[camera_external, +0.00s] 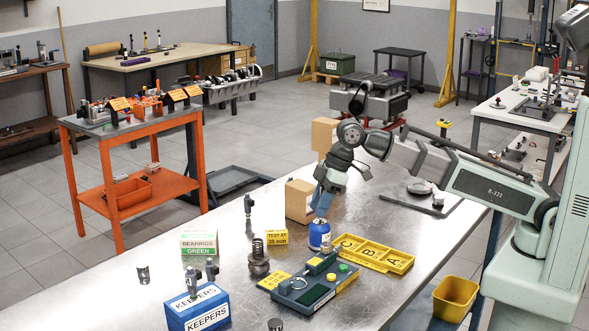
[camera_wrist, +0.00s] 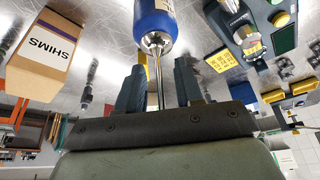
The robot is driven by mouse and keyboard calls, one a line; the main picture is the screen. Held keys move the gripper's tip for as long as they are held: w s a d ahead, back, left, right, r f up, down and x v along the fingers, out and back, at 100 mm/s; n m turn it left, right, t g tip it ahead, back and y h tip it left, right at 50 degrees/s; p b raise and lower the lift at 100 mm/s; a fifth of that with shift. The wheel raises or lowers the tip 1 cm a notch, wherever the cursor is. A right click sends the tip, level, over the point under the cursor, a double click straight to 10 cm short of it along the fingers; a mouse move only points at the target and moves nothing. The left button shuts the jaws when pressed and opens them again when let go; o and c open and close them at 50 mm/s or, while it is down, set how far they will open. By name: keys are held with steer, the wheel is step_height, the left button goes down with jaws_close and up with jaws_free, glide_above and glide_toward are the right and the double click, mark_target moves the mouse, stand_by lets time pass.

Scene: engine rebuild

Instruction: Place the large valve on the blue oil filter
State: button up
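The blue oil filter (camera_external: 319,238) stands upright on the metal bench, directly below my gripper (camera_external: 320,208). In the wrist view the filter (camera_wrist: 154,14) is at the top centre. A shiny metal valve (camera_wrist: 158,62) has its flared end at the filter's near end and its stem running back between my fingers. My gripper (camera_wrist: 160,88) is open, with a visible gap on both sides of the stem. Whether the flared end fully rests on the filter is hard to tell. In the external view the valve is hidden by the fingers.
A cardboard SHIMS box (camera_wrist: 46,50) stands close by. A yellow A-B-C tray (camera_external: 372,254) and a blue-grey fixture (camera_external: 308,285) lie right and front of the filter. A dark spring part (camera_external: 258,258), a BEARINGS box (camera_external: 199,243) and a blue KEEPERS box (camera_external: 197,308) stand left.

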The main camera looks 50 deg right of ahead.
steer(key=v, duration=1.2)
steer(key=shift+r, duration=0.2)
steer(key=shift+a, duration=0.1)
stand_by(0.4)
